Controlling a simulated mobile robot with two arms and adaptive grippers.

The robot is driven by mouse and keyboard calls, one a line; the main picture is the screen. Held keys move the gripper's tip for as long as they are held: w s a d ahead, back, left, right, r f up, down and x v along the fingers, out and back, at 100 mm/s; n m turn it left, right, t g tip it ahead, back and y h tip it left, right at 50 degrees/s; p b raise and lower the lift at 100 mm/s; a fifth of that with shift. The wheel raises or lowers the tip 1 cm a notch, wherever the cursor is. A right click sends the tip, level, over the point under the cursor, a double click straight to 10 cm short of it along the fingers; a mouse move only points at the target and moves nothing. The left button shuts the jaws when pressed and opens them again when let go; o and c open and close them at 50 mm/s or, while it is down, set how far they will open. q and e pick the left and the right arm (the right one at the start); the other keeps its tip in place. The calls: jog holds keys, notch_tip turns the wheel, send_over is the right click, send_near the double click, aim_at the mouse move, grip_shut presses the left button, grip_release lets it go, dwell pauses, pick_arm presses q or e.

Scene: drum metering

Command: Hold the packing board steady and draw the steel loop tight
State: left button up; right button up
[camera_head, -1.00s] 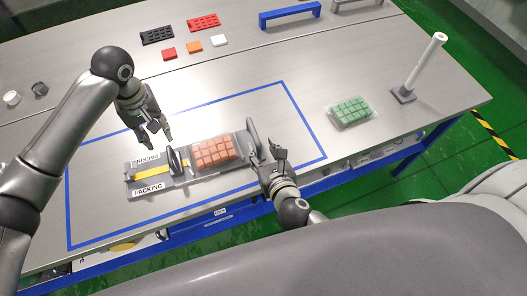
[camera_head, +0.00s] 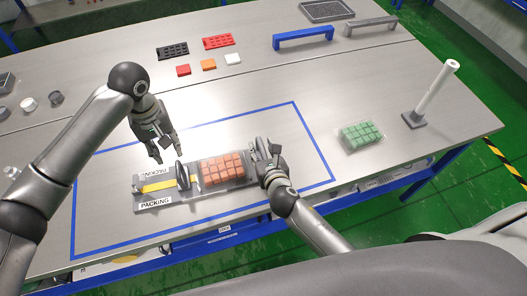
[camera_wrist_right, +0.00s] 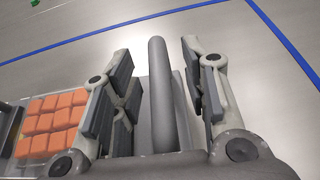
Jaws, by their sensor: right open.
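The grey packing board (camera_head: 218,198) lies inside the blue outline on the table, with PACKING labels and a yellow band (camera_head: 158,186) at its left. A dark upright loop (camera_head: 183,172) stands across it, left of a clear pack of orange blocks (camera_head: 222,168). My left gripper (camera_head: 167,153) is open and empty above the table, behind the loop and apart from it. My right gripper (camera_head: 267,152) is at the board's right end. In the right wrist view its open fingers (camera_wrist_right: 160,85) stand either side of a grey upright bar (camera_wrist_right: 160,100), with gaps on both sides.
A pack of green blocks (camera_head: 361,136) and a white post on a dark base (camera_head: 436,90) stand to the right. Blue handle (camera_head: 303,37), black and red trays and small coloured blocks lie at the back. The table between these and the outline is clear.

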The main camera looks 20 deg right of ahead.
aim_at(177, 169)
grip_shut()
pick_arm(q)
jog(key=shift+a, duration=0.1)
jog(key=shift+c, duration=0.2)
notch_tip(177, 169, down, 9)
jog(key=shift+a+f+m+h, duration=0.15)
jog(key=shift+f+m+h, duration=0.05)
jog(key=shift+m+h, duration=0.9)
jog(key=shift+c, duration=0.2)
grip_shut()
